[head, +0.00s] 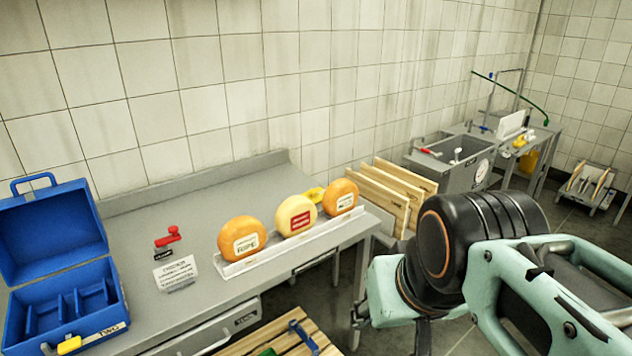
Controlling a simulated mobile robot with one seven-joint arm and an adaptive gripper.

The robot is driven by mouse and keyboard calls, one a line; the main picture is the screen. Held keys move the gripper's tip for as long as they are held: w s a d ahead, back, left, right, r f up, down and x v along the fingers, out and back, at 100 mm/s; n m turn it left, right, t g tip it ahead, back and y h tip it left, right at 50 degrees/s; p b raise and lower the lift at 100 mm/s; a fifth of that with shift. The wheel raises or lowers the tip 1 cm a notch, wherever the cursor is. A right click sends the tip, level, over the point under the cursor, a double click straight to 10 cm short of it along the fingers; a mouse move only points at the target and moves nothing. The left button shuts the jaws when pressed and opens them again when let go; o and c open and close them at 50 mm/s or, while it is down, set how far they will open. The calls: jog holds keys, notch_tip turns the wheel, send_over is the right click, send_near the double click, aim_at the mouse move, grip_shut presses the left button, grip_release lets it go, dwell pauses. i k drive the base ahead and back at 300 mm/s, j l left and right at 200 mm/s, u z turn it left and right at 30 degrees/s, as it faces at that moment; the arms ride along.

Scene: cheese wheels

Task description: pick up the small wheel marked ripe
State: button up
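Three small cheese wheels stand on edge in a row on a pale rack (296,244) on the grey metal table. The left wheel (236,228) is orange with a white label whose dark word is too blurred to read surely; it may say ripe. The middle wheel (289,208) is pale yellow with a red label. The right wheel (340,186) is orange with a white label too small to read. My arm, teal and black, fills the lower right, apart from the wheels. My gripper's fingers do not show.
An open blue box (55,240) with compartments stands at the table's left end. A small printed sign (178,273) and a red object (168,237) lie between it and the rack. Wooden boards (385,190) stand beyond the table (200,196). A wooden slatted surface (285,338) is below.

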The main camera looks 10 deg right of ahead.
aim_at(244, 236)
jog(key=l, duration=0.55)
jog(key=u, duration=2.95)
jog(key=z, duration=2.1)
